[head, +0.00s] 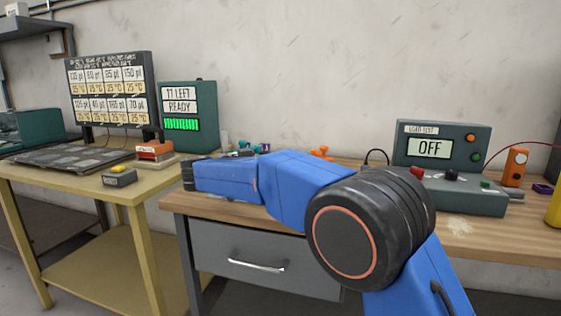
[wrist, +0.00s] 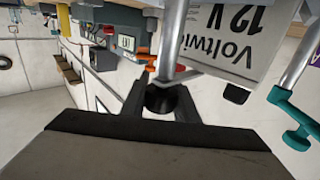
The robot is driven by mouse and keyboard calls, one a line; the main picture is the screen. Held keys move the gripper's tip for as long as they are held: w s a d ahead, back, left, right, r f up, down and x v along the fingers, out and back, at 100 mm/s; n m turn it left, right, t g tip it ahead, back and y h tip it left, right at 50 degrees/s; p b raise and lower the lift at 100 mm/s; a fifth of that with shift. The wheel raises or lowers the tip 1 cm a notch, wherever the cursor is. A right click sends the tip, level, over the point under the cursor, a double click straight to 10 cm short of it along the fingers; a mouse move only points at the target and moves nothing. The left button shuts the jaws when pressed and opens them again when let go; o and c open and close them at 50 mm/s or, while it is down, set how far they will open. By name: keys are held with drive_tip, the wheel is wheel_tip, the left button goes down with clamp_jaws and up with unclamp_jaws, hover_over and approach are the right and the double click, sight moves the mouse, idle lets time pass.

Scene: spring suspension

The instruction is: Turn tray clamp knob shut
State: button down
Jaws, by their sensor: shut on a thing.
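In the wrist view my gripper (wrist: 158,88) has its two dark fingers on either side of a round black knob (wrist: 161,99). It is shut on this knob. A grey metal rod (wrist: 172,45) runs from the knob area toward the top of the picture. Beside it is a pale box marked "12 V" (wrist: 235,45). The tray itself cannot be made out clearly. In the head view my blue arm reaches left over the wooden bench, and my gripper and the knob cannot be made out there.
A teal clamp-like part (wrist: 296,122) and another metal rod stand at the right of the wrist view. In the head view, a console reading "OFF" (head: 430,148) and an orange part (head: 321,153) are on the bench. A yellow table (head: 60,188) stands left.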

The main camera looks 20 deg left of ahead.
drive_tip(key=shift+r, duration=0.1)
idle(0.3)
drive_tip(key=c, duration=1.4)
unclamp_jaws()
drive_tip(key=v, duration=1.7)
drive_tip(key=shift+a, duration=0.2)
drive_tip(key=shift+s, duration=0.1)
drive_tip(key=shift+r, duration=0.15)
